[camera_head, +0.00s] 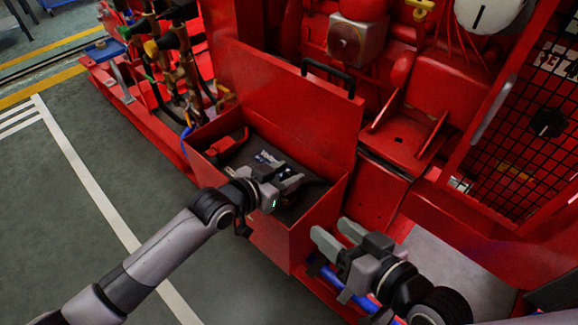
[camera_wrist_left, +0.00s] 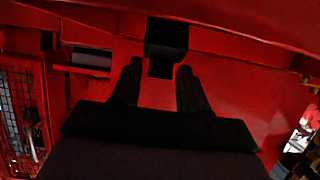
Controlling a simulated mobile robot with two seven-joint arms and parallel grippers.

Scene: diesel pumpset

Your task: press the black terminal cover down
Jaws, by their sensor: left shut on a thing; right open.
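My left gripper (camera_head: 286,178) reaches into an open red box (camera_head: 285,235), low over a dark battery-like block (camera_head: 243,154). In the left wrist view, a black piece (camera_wrist_left: 166,40), which looks like the black terminal cover, lies between the tips of the left gripper (camera_wrist_left: 160,70). The left gripper is shut on it. In the head view the cover is hidden by or blends with the fingers and the dark inside. I cannot tell whether it is fully seated. My right gripper (camera_head: 338,236) is open and empty, outside the box to its right.
The box's red lid (camera_head: 290,105) stands raised behind my left gripper, with a black handle (camera_head: 328,75). Valves and hoses (camera_head: 178,65) stand at the left. A black mesh guard (camera_head: 525,130) is at the right. The green floor (camera_head: 75,215) at the left is clear.

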